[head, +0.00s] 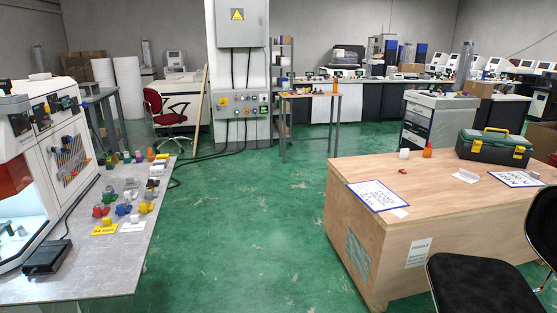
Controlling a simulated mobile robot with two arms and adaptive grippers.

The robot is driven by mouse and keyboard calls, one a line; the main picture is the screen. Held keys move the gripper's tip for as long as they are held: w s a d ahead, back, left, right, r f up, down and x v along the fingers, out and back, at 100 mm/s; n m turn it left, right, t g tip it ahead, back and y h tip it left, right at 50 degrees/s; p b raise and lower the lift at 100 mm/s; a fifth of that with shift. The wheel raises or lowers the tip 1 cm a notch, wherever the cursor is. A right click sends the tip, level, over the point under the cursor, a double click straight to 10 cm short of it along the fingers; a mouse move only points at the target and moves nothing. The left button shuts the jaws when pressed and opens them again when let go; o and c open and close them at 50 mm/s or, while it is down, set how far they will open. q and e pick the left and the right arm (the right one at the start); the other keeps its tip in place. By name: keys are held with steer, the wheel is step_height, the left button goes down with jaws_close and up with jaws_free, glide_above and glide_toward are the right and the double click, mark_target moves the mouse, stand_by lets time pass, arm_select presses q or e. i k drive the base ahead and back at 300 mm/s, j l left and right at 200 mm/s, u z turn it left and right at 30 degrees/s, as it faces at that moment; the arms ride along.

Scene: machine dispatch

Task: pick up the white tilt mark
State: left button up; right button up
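Neither of my grippers shows in the head view. I cannot tell for certain which object is the white tilt mark. Several small white things lie on the wooden crate (440,215) at the right. A white block (404,154) stands at its far edge beside an orange bottle (427,150). A low white piece (466,175) lies near the middle right. A small white tag (399,212) lies by the corner of a blue-edged sheet (377,195). Nothing touches these from above.
A grey bench (100,270) with several coloured parts and a white machine (40,160) stands at the left. A green toolbox (493,148) sits on the crate. A black chair (478,285) blocks the crate's front right. Green floor (245,230) between bench and crate is clear.

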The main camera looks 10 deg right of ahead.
mark_target(404, 152)
steer(key=i+z, duration=0.1)
steer(key=i, duration=1.15)
steer(key=i+z, duration=0.1)
steer(key=i, duration=1.1)
steer(key=i+j+z, duration=0.1)
steer(key=i, duration=1.15)
steer(key=i+u, duration=0.2)
steer(key=i, duration=0.7)
steer(key=i+l+u, duration=0.15)
steer(key=i, duration=0.8)
steer(key=i+z, duration=0.35)
steer(key=i, duration=0.2)
steer(key=i+j+z, duration=0.1)
steer(key=i+z, duration=0.3)
steer(key=i+j+z, duration=0.35)
steer(key=i, duration=0.25)
